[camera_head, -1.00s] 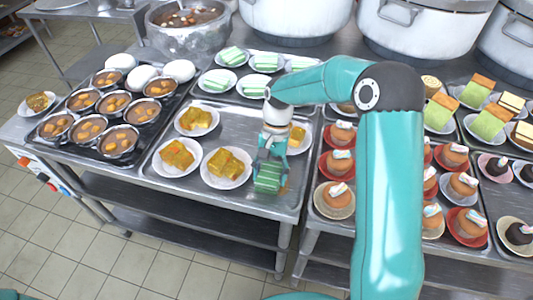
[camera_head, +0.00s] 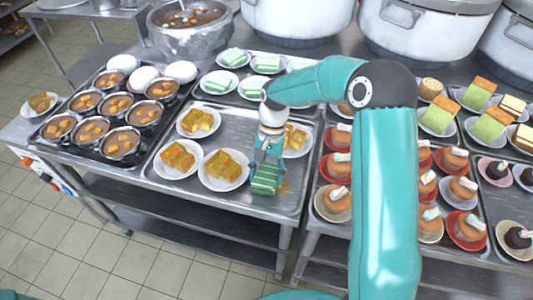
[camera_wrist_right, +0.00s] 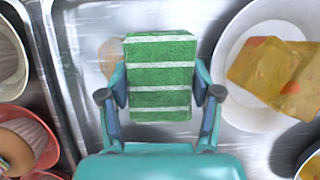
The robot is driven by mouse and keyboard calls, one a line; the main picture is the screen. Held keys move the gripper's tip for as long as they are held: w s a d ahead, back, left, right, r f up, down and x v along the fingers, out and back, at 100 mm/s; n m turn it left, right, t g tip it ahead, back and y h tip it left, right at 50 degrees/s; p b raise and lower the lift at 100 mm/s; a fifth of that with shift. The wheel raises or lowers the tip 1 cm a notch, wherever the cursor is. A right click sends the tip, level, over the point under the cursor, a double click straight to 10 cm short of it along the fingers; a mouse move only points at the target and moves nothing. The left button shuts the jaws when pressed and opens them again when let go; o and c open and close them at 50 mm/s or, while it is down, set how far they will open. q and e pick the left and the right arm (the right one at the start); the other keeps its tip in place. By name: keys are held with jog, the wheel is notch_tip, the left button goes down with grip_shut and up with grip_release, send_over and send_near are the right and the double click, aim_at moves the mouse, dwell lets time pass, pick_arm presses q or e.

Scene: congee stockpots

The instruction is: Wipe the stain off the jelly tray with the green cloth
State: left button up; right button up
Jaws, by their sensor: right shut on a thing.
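The green cloth (camera_head: 265,180), a block with pale stripes, is at the front right of the metal jelly tray (camera_head: 232,128). My right gripper (camera_head: 267,162) is shut on it from above. In the right wrist view the cloth (camera_wrist_right: 160,80) sits between the two fingers (camera_wrist_right: 160,98), over the tray surface. Whether it presses on the metal is hard to tell. A faint brownish stain (camera_wrist_right: 110,57) shows beside the cloth and is partly hidden by it. In the head view the stain (camera_head: 282,186) peeks out right of the cloth. My left gripper is not in view.
Plates of yellow jelly (camera_head: 222,168) stand on the tray left of and behind the cloth. Red-plated cakes (camera_head: 333,201) stand close on the right. Soup bowls (camera_head: 119,142) fill the left tray. Large stockpots (camera_head: 296,18) stand behind.

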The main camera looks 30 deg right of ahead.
aim_at(267, 180)
jog(key=r, duration=0.1)
jog(key=r+p, duration=0.1)
jog(key=r, duration=0.2)
jog(key=shift+s+d+p, duration=0.15)
jog(key=shift+s+p, duration=0.1)
jog(key=shift+p, duration=0.15)
jog(key=shift+w+r+p, duration=0.1)
jog(key=shift+r+p, duration=0.45)
jog(key=shift+r, duration=0.05)
jog(key=shift+r+p, duration=0.9)
jog(key=shift+r, duration=0.3)
